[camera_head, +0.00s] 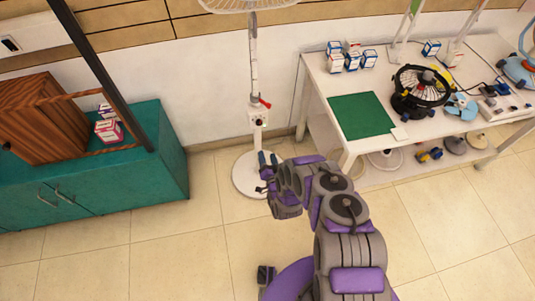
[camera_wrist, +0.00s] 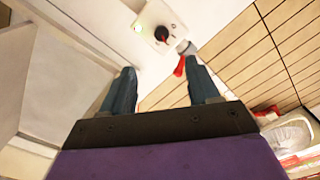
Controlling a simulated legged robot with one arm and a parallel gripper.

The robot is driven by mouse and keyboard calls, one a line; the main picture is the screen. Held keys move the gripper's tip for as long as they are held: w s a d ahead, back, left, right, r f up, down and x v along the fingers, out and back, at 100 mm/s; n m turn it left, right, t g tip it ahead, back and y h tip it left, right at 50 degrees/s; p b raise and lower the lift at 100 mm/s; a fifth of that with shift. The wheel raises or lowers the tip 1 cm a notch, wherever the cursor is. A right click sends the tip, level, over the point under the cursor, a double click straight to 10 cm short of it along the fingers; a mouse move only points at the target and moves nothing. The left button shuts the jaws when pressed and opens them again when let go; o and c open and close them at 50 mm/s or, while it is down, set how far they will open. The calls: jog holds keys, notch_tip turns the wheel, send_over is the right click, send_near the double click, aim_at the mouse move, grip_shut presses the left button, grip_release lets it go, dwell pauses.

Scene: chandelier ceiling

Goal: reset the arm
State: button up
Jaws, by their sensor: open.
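My gripper (camera_head: 266,172) is at the end of my grey and purple arm, in the middle of the head view. It is over the floor, in front of the white fan stand's base in the picture. In the wrist view my gripper (camera_wrist: 160,88) shows two dark blue fingers spread apart with nothing between them. Past the fingertips is the fan stand's white control box (camera_wrist: 160,30) with a dark knob. A red lever (camera_wrist: 180,66) shows near the right finger. I cannot tell how far the fingers are from the stand.
The fan stand (camera_head: 256,120) stands on a round base by the wall. A teal cabinet (camera_head: 170,150) with a wooden box (camera_head: 40,118) is at left. At right, a white table (camera_head: 315,75) bears a green mat (camera_head: 361,116), a black fan (camera_head: 420,90) and small boxes. Tiled floor is open in front.

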jog(key=w+d+r+n+g+h, duration=0.1)
jog(key=w+d+r+g, duration=0.3)
jog(key=r, duration=0.3)
jog(key=w+d+r+n+g+h, duration=0.1)
jog(key=w+d+r+h, duration=0.1)
jog(key=w+d+r, duration=0.3)
jog(key=s+d+r+g+h, duration=0.1)
jog(key=s+d+r+g, duration=0.2)
jog(key=r, duration=0.6)
jog(key=s+d+r+g+h, duration=0.15)
jog(key=s+d+r, duration=0.25)
jog(key=r, duration=0.4)
jog(key=s+d+r+g, duration=0.1)
jog(key=s+r+g, duration=0.1)
jog(key=s+r, duration=0.55)
jog(key=s+d+r+g, duration=0.2)
jog(key=s+r, duration=0.2)
jog(key=s, duration=0.7)
jog(key=s+r+n+g, duration=0.1)
jog(key=s+r, duration=0.3)
jog(key=s, duration=1)
jog(key=s+a+r+n+g, duration=0.1)
jog(key=s+r+g, duration=0.3)
jog(key=s, duration=1.1)
jog(key=shift+g, duration=0.35)
jog(key=shift+y, duration=0.25)
